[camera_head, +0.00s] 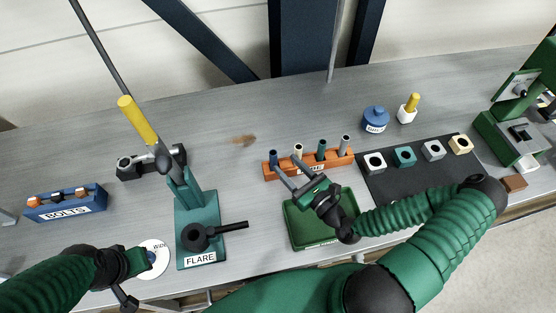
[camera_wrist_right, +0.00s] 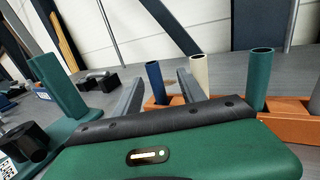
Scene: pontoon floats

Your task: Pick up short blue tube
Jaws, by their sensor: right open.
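The short blue tube (camera_head: 273,156) stands upright at the left end of the orange rack (camera_head: 330,163). In the right wrist view, the blue tube (camera_wrist_right: 154,80) appears between my two finger lines, seemingly just beyond the tips; contact cannot be made out. My right gripper (camera_head: 285,164) is open and empty, reaching over the green tray to the rack's left end. My left gripper (camera_head: 122,297) is low at the left, beside a white disc; its jaws are not clear.
Cream (camera_head: 298,150), green (camera_head: 321,149) and grey (camera_head: 345,144) tubes stand in the same rack. A green tray (camera_head: 303,235) lies in front. The teal FLARE tool (camera_head: 192,222) stands left. A dark mat (camera_head: 405,180) with several blocks lies right.

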